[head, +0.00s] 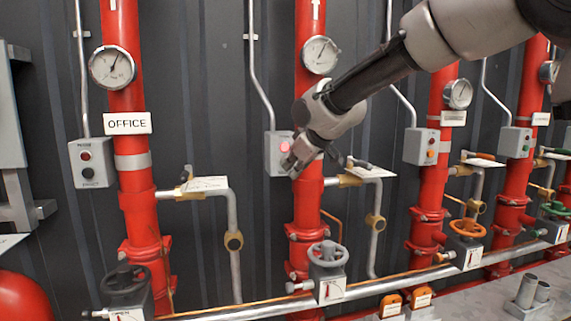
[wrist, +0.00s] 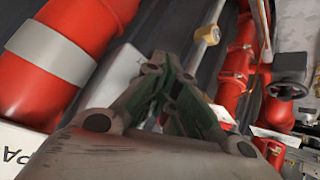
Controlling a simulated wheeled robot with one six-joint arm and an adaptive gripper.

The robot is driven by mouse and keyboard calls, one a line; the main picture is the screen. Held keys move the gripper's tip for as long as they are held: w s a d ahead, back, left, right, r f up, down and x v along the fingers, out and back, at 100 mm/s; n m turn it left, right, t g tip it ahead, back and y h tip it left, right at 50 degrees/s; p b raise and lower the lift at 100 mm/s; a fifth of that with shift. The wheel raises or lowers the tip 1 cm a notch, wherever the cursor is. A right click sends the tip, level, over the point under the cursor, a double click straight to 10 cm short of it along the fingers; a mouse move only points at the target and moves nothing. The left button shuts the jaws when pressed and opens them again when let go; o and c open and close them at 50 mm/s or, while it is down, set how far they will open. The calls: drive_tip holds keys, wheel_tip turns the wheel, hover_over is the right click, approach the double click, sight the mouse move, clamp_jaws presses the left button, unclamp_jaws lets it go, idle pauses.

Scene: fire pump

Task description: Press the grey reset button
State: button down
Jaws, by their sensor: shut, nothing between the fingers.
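A small grey control box (head: 270,154) is on the wall beside the second red pipe, with a lit pinkish-red lamp (head: 285,147) on its face. My gripper (head: 290,170) is in front of the lower right of this box and hides the area under the lamp, so I see no grey button there. I cannot tell whether the fingertips touch the box. In the wrist view, my gripper's fingers (wrist: 168,88) are closed together and empty. A pale grey surface, likely the box (wrist: 112,78), lies behind and left of them.
The second red pipe (head: 308,215) runs right behind my gripper, with a gauge (head: 320,55) above and a grey handwheel (head: 328,254) below. A valve pipe with a white tag (head: 362,169) juts out to the right. Other boxes stand left (head: 90,163) and right (head: 421,147).

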drive_tip(key=shift+w+a, duration=0.1)
drive_tip(key=shift+w, duration=0.3)
drive_tip(key=shift+w+a, duration=0.15)
drive_tip(key=shift+w, duration=0.3)
idle(0.7)
drive_tip(key=shift+s, duration=0.1)
drive_tip(key=shift+s+d, duration=0.25)
drive_tip(key=shift+s, duration=0.55)
drive_tip(key=s, duration=0.2)
drive_tip(key=s+d, duration=0.1)
drive_tip(key=s, duration=0.1)
drive_tip(key=shift+s+d, duration=0.2)
drive_tip(key=shift+s, duration=0.2)
idle(0.5)
